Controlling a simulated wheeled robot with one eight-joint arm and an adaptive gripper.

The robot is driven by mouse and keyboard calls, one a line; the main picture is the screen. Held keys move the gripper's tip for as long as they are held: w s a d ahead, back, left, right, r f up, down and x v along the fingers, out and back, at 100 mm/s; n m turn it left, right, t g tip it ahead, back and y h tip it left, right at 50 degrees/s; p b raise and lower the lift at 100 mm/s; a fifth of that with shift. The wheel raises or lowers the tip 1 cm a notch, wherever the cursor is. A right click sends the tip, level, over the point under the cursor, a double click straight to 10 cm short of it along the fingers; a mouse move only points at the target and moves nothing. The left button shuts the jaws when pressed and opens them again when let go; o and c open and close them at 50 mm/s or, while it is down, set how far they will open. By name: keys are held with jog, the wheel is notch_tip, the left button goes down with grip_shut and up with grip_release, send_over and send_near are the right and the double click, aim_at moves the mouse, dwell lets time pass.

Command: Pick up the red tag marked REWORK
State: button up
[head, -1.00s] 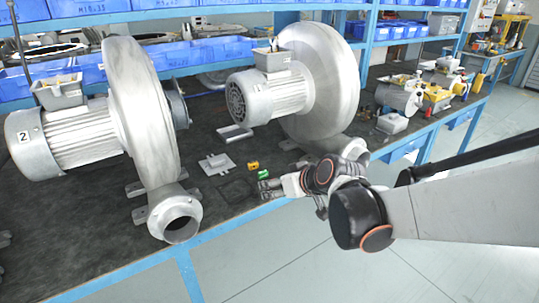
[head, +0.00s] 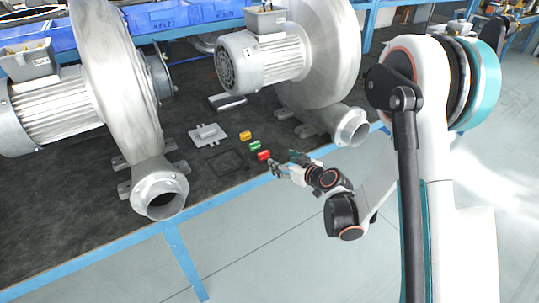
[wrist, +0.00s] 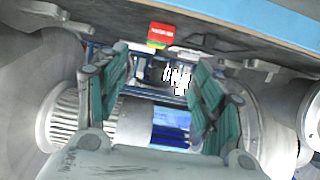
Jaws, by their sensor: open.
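The red tag (head: 264,155) lies on the dark bench top near its front edge, between the two blowers. In the wrist view the red tag (wrist: 162,30) is at the top, with white lettering too small to read surely. Green and yellow slivers show just below it. My gripper (head: 277,165) is just to the right of and below the red tag in the head view, apart or nearly touching; I cannot tell. In the wrist view my gripper (wrist: 166,75) has its two teal fingers spread, with nothing held between them.
A green tag (head: 254,146) and a yellow tag (head: 246,136) lie in line behind the red one. A black square outline (head: 226,162) and a grey plate (head: 207,134) are to the left. Large blowers (head: 120,70) (head: 320,60) flank the spot. Blue bench edge (head: 215,201) is in front.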

jog(key=p, duration=0.1)
send_near(265, 154)
jog(key=x, duration=0.4)
jog(key=shift+b+x, duration=1.3)
jog(key=shift+x, duration=1.2)
jog(key=shift+w+a+f, duration=0.15)
jog(key=shift+w, duration=0.1)
jog(key=c, duration=1)
